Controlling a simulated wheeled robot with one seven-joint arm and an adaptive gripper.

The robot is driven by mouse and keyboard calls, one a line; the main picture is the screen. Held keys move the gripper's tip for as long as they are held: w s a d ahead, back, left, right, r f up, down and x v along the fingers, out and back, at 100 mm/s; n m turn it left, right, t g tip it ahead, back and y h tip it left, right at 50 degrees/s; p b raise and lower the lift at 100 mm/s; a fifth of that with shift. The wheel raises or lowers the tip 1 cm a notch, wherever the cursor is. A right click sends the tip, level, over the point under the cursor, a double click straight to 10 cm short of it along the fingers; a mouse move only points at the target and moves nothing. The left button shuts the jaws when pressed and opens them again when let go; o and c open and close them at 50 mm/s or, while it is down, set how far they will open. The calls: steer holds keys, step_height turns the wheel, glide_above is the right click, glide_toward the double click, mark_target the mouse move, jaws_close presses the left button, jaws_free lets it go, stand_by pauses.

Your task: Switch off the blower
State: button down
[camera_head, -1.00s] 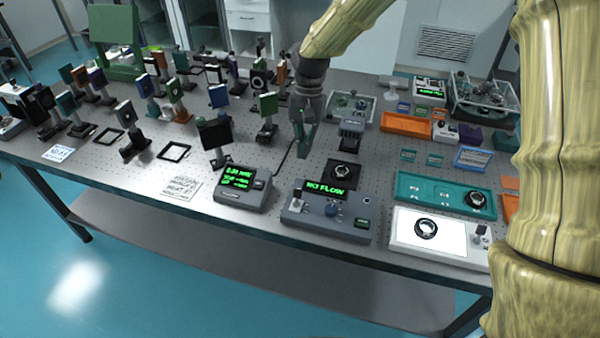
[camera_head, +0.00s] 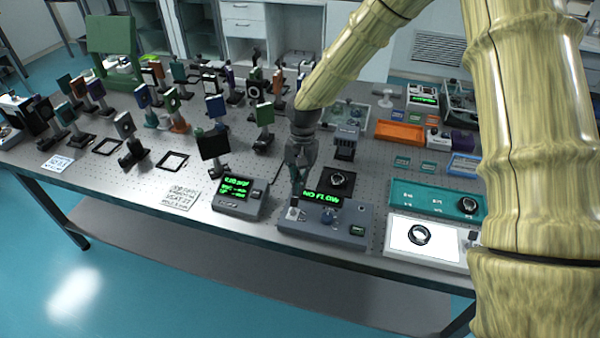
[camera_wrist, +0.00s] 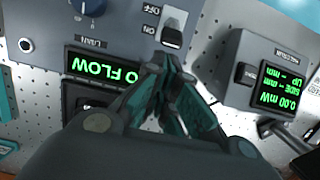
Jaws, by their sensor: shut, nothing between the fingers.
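The blower is a grey control box (camera_head: 326,238) with a green "NO FLOW" display (camera_head: 322,198), standing at the table's front edge. It has a blue knob (camera_wrist: 93,5) and a switch (camera_wrist: 172,28) beside OFF and ON labels in the wrist view. The labels appear upside down there, and I cannot tell surely which way the lever is set. My gripper (camera_head: 295,200) is shut and empty, pointing down over the left part of the box by the switch. In the wrist view its fingertips (camera_wrist: 166,62) are close to the switch; contact is unclear.
A power meter (camera_head: 240,198) with a green display stands left of the box. A white panel with a black ring (camera_head: 425,252) and a teal tray (camera_head: 430,198) are to the right. A black mount (camera_head: 338,182) stands behind. Several optic mounts fill the table's left.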

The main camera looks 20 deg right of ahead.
mark_target(295, 198)
steer(key=shift+f, duration=0.45)
steer(key=shift+s+a+r+t+h+b, duration=0.3)
steer(key=shift+s+r+t+h+b, duration=0.35)
steer(key=shift+t, duration=0.35)
stand_by(0.8)
steer(key=shift+a+t+h, duration=0.15)
steer(key=shift+t+h, duration=0.1)
steer(key=shift+t, duration=0.05)
steer(key=shift+s+a+r, duration=0.25)
steer(key=shift+s+r, duration=0.25)
steer(key=shift+s+a+r+p, duration=0.3)
steer(key=shift+s+p, duration=0.15)
steer(key=shift+s, duration=0.05)
steer(key=shift+a+f, duration=0.1)
steer(key=shift+a, duration=0.1)
steer(key=shift+d, duration=0.1)
